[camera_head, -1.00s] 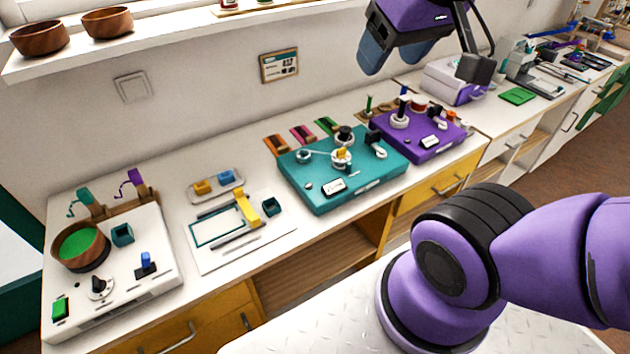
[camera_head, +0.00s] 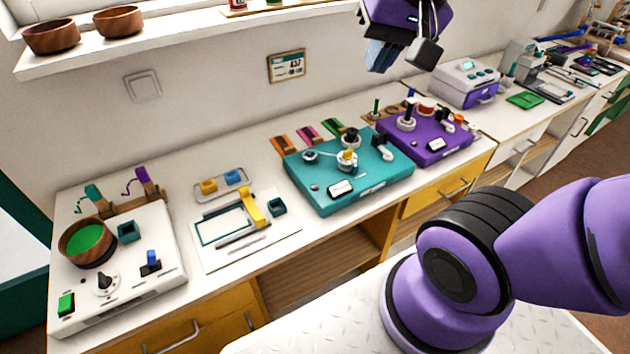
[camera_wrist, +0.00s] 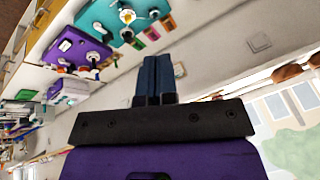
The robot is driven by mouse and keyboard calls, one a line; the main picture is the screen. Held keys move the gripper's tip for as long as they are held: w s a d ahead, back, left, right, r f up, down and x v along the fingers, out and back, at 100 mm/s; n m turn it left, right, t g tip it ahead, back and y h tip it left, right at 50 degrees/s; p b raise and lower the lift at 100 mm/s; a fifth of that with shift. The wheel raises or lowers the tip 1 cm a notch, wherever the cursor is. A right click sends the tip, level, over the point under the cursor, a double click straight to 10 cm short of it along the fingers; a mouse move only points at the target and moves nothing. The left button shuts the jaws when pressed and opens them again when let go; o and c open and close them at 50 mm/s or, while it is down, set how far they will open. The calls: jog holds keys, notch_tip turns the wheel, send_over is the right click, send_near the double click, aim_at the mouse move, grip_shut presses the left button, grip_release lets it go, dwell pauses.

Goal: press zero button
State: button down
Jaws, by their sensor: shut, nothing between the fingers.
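My gripper (camera_head: 380,58) is raised in the air in front of the wall, above and behind the purple board. Its two dark blue fingers (camera_wrist: 153,80) are together in the wrist view, with nothing between them. A white and purple device (camera_head: 466,82) with a small display and several teal buttons (camera_head: 484,72) stands on the counter, right of my gripper in the head view. The button labels are too small to read, so I cannot tell which button is zero. My gripper is apart from the device. In the wrist view the device (camera_wrist: 70,90) is at the left.
A purple board (camera_head: 428,145) and a teal board (camera_head: 350,178) with knobs stand on the counter. A white panel (camera_head: 122,270) with a wooden bowl is at the left. A shelf (camera_head: 180,36) with bowls juts from the wall. A green pad (camera_head: 525,100) lies right of the device.

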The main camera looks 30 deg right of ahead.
jog(key=w+f+m+g+y, duration=0.1)
jog(key=w+f+m+g, duration=0.1)
jog(key=w+f+m, duration=0.45)
jog(key=m+g+h, duration=0.2)
jog(key=m, duration=2.3)
send_over(315, 187)
notch_tip(315, 187, down, 21)
jog(key=shift+w+f, duration=0.15)
jog(key=shift+f, duration=0.05)
jog(key=shift+f, duration=0.1)
notch_tip(315, 187, down, 14)
jog(key=shift+r, duration=0.1)
